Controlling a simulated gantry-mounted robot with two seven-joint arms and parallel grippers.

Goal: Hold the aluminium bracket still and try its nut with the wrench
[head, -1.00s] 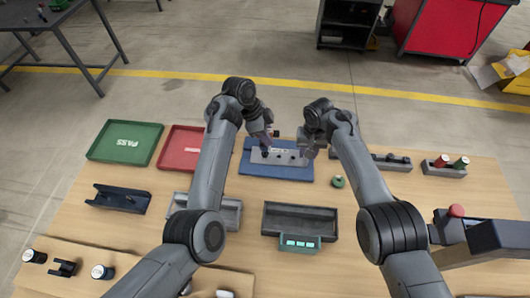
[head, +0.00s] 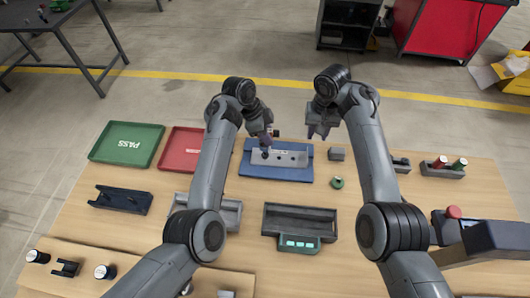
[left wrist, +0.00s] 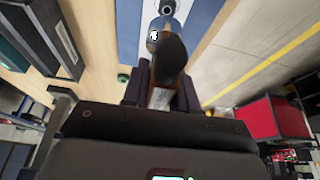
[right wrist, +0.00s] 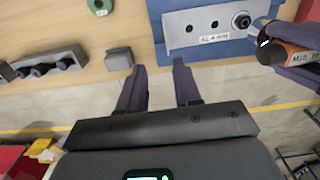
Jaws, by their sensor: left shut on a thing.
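The aluminium bracket (head: 290,158) is a pale plate with holes and a printed label, lying on a blue fixture (head: 275,173). Its dark nut (right wrist: 241,20) shows at one end in the right wrist view. My left gripper (head: 268,140) is shut on the wrench, whose orange and black handle (right wrist: 288,56) shows in the right wrist view. The wrench's head is close beside the nut; I cannot tell whether it is seated on it. My right gripper (right wrist: 160,88) is open and empty, apart from the bracket; it also shows in the head view (head: 318,132).
A grey block (head: 337,154) and a green ring (head: 337,182) sit right of the fixture. A green PASS tray (head: 95,153) and a red tray (head: 166,160) stand left. A dark tray (head: 275,218) and a green-fronted device (head: 299,243) are nearer.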

